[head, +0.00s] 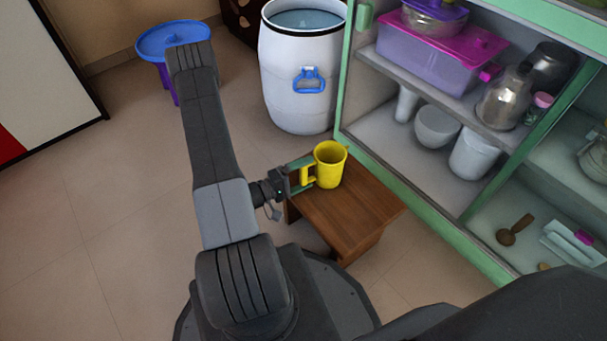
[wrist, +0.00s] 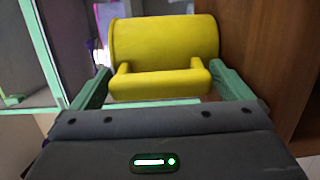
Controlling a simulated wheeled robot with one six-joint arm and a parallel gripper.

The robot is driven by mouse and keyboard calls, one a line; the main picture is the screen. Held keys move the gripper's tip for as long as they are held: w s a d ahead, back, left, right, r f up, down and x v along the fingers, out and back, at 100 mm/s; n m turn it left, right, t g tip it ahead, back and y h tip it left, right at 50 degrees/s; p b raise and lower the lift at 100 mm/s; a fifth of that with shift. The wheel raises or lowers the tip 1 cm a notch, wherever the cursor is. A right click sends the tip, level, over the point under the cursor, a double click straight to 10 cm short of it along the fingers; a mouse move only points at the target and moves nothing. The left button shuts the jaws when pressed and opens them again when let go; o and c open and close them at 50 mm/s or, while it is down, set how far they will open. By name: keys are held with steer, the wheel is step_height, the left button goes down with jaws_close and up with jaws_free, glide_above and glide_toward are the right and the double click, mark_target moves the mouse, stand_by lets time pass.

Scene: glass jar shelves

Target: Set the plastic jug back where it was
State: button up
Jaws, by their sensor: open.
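The plastic jug is the yellow jug (head: 331,165), upright on a small wooden stool (head: 352,212) in the head view. Its handle points left, towards my gripper (head: 300,176). In the wrist view the yellow jug (wrist: 163,40) fills the upper middle, with its handle (wrist: 160,82) facing the camera. The green fingers of my gripper (wrist: 160,84) are open, one on each side of the handle. I see a gap between each finger and the handle.
A green-framed cabinet (head: 440,220) with jars and containers stands close on the right of the stool. A white barrel (head: 298,80) stands behind, and a blue-topped stool (head: 172,36) at the back left. The tiled floor (head: 110,210) on the left is clear.

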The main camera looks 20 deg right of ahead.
steer(key=shift+a, duration=0.2)
stand_by(0.4)
steer(key=a, duration=0.8)
steer(key=shift+s, duration=0.25)
stand_by(1.3)
steer(key=shift+a, duration=0.1)
steer(key=s+a+p, duration=0.1)
steer(key=a+p, duration=0.2)
steer(key=a, duration=1)
steer(key=shift+a, duration=0.35)
steer(key=w+d+b, duration=0.1)
steer(key=d+b, duration=0.2)
steer(key=d, duration=1.1)
steer(key=shift+a, duration=0.2)
